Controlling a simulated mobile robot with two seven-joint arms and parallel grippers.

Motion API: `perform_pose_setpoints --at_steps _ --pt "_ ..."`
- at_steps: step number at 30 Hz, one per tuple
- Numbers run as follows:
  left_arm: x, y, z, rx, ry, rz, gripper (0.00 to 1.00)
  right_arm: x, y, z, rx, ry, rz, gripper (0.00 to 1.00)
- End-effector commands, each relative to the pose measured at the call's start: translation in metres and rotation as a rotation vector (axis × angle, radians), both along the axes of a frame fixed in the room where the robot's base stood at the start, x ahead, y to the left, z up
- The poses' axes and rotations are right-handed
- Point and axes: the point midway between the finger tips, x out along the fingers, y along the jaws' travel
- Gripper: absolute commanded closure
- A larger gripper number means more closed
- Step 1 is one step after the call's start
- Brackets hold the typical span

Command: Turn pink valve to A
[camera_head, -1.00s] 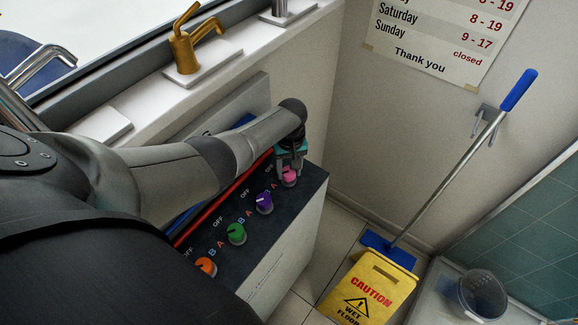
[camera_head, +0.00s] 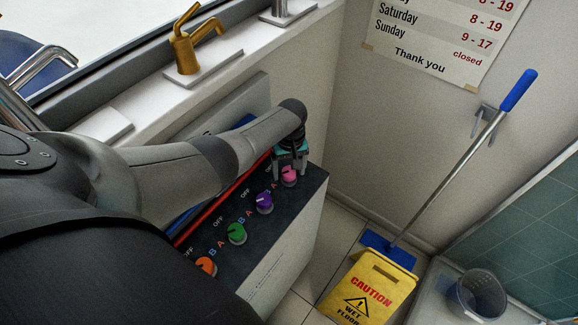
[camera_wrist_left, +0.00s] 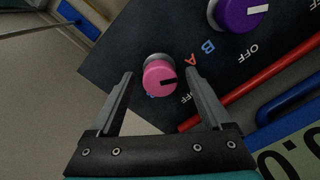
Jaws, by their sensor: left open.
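The pink valve (camera_head: 289,178) is a round knob at the far end of a dark panel (camera_head: 203,240). In the left wrist view the pink valve (camera_wrist_left: 160,78) has a dark pointer line directed to the right. A red A stands to its right, with OFF lower right; a blue letter below is partly hidden by the knob. The line points roughly to the A side. My left gripper (camera_head: 291,167) is open over the valve; in the wrist view its fingers (camera_wrist_left: 159,75) stand on either side, with gaps to the knob.
Purple (camera_head: 264,203), green (camera_head: 236,233) and orange (camera_head: 206,267) knobs line the same panel. A red pipe (camera_head: 222,207) runs behind them. A yellow caution sign (camera_head: 368,289) and a mop (camera_head: 445,175) stand to the right. A gold faucet (camera_head: 187,50) is on the sill.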

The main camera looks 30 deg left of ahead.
Motion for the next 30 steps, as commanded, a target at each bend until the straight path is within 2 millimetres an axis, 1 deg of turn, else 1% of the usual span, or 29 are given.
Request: perform_pose_setpoints --at_steps 5,8,10,17,21,30 --pt "0.001 0.0 0.002 0.0 -0.001 -0.001 0.18 0.0 0.0 0.001 0.0 0.0 0.0 0.5" --pt "0.001 0.0 0.009 0.0 -0.003 -0.001 0.18 0.0 0.0 0.005 0.0 0.0 0.0 0.5" --pt "0.001 0.0 0.018 -0.001 -0.002 -0.001 0.18 0.0 0.0 0.01 0.0 0.0 0.0 0.5" --pt "0.002 -0.001 0.058 0.0 -0.004 -0.001 0.18 0.0 0.0 0.026 0.0 0.0 0.0 0.5" --pt "0.002 -0.001 0.082 0.0 -0.004 -0.001 0.18 0.0 0.0 0.032 0.0 0.0 0.0 0.5" --pt "0.003 -0.002 0.128 0.0 -0.003 0.0 0.18 0.0 0.0 0.031 0.0 0.0 0.0 0.5"
